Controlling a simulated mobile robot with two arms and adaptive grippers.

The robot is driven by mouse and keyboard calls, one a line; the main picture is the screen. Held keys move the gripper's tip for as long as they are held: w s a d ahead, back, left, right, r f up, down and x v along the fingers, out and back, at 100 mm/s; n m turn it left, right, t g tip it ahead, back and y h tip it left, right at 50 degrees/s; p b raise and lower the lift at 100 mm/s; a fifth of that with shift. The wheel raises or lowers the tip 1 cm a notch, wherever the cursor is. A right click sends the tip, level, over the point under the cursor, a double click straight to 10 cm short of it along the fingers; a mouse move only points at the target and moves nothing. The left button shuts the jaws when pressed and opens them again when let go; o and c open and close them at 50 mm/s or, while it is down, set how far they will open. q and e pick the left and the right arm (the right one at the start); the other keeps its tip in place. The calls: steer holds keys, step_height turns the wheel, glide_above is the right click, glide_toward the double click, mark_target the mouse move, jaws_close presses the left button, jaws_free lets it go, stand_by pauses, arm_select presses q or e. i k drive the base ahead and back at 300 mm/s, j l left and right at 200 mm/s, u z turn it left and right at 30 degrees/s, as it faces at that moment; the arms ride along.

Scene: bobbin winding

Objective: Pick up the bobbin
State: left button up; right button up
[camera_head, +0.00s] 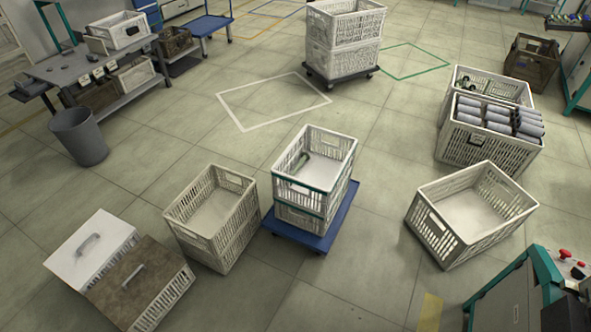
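Several grey cylinders (497,118), which look like wound bobbins, lie in rows on top of the white crate at the right (458,146). Another white crate (525,92) behind it holds a few dark green and pale items (468,83), too small to tell exactly. Neither of my grippers is in view, so their state is hidden.
The green-striped crate stands on a blue dolly (322,243). Empty white crates stand to its left (228,260) and right (440,240). Lidded crates (95,245) are at the lower left, a grey bin (78,137) farther back. A machine (510,300) fills the lower right corner. Open floor lies between.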

mark_target(305, 156)
steer(key=i+l+u, duration=0.1)
steer(key=i+l, duration=0.55)
steer(key=l, duration=0.2)
steer(key=i+l+u, duration=0.15)
steer(key=i+l, duration=0.2)
steer(key=l, duration=0.1)
